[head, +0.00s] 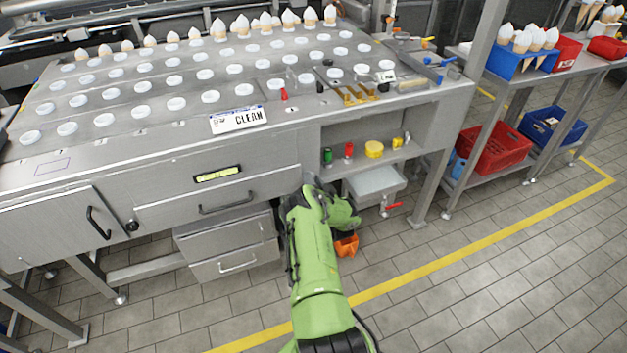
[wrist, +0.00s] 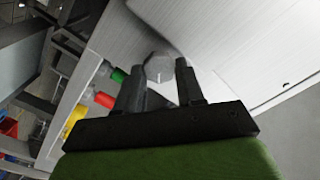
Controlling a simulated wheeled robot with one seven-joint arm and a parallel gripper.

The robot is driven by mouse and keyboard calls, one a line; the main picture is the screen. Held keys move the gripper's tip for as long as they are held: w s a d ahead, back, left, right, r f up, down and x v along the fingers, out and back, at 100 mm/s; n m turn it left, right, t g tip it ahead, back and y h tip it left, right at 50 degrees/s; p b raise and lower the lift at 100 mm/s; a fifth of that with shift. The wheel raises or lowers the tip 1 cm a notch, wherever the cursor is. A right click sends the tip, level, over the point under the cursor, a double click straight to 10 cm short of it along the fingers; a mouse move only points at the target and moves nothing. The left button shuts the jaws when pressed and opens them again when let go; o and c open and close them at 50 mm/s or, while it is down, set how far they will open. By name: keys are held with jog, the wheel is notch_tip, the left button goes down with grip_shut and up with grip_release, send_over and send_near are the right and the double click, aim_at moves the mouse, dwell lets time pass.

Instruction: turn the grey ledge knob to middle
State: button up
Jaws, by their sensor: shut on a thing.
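The grey ledge knob (wrist: 158,66) shows in the wrist view between the two dark fingers of my gripper (wrist: 162,74), against the pale metal panel. A small light mark is visible on the knob's face. My gripper is shut on the knob, with one finger on each side. In the head view my gripper (head: 311,188) is at the left end of the shelf opening under the counter, and my green arm hides the knob there.
A green knob (head: 327,156), a red knob (head: 349,150) and a yellow round piece (head: 374,149) stand in the opening to the right. An orange bin (head: 346,246) is on the floor.

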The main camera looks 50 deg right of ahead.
jog(key=shift+a+f+n+p, duration=0.1)
jog(key=shift+n+p, duration=0.45)
jog(key=shift+n, duration=4.35)
jog(key=o, duration=1)
jog(key=shift+o, duration=0.2)
jog(key=p+v, duration=0.9)
jog(key=v, duration=0.6)
jog(key=shift+s+a+p, duration=0.2)
jog(key=shift+s+p, duration=0.1)
